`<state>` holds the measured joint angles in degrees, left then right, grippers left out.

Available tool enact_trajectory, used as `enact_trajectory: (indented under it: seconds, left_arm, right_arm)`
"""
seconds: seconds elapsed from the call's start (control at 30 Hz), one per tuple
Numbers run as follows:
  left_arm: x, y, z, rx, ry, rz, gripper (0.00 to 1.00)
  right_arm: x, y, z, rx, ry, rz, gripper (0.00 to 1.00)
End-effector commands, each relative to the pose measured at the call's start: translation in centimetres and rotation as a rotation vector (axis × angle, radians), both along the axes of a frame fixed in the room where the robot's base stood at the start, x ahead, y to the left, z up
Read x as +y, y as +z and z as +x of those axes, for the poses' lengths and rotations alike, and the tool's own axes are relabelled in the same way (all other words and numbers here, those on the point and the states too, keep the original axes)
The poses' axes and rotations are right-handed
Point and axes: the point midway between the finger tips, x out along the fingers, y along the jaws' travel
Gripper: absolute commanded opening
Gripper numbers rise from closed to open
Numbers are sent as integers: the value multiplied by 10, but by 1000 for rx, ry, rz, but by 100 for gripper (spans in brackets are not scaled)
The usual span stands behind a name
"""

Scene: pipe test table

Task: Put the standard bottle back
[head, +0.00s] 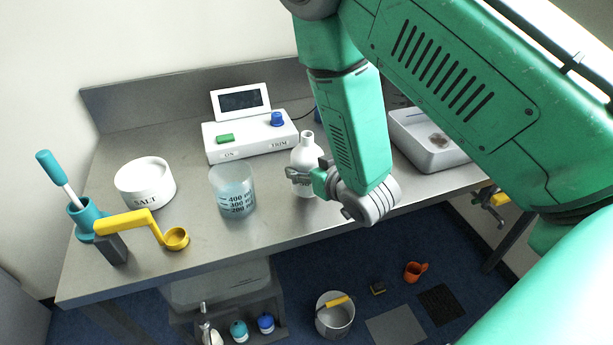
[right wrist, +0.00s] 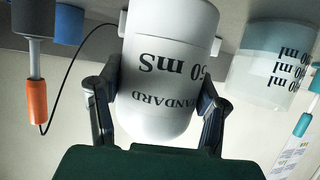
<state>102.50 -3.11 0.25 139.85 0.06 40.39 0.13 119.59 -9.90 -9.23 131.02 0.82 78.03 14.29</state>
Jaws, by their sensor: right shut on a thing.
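The standard bottle (head: 306,155) is white with a narrow neck and stands upright at the table's front, right of the beaker. My right gripper (head: 304,178) is shut around its lower body. My left gripper is not in view.
A beaker (head: 232,190) of bluish liquid stands close left of the bottle. The meter box (head: 249,141) is behind it. A salt tub (head: 145,183) and yellow scoop (head: 130,222) are farther left. A grey tray (head: 428,143) is at right. The steel table (head: 190,240) has bare room at front.

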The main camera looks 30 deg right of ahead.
Motion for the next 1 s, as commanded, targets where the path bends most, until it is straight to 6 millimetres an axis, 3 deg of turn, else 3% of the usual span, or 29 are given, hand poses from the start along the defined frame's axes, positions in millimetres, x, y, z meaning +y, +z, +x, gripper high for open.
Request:
enact_trajectory:
  seconds: [0.13, 0.4, 0.43, 0.47, 0.5, 0.8, 1.0]
  left_arm:
    - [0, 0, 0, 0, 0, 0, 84]
    - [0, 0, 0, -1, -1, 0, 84]
    - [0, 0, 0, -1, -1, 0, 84]
    - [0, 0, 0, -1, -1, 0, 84]
    - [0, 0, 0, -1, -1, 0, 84]
    - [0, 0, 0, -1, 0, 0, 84]
    - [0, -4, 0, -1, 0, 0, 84]
  right_arm:
    - [-2, -24, -1, 3, -1, 1, 19]
    - [0, -27, -1, 1, -1, -1, 19]
    - [1, -27, -1, 2, -1, -2, 67]
    - [1, -27, -1, 2, -1, -3, 77]
    - [1, -27, -1, 2, -1, -3, 80]
    - [0, -27, -3, 2, -1, -2, 80]
    - [0, -17, -28, 4, -2, -1, 80]
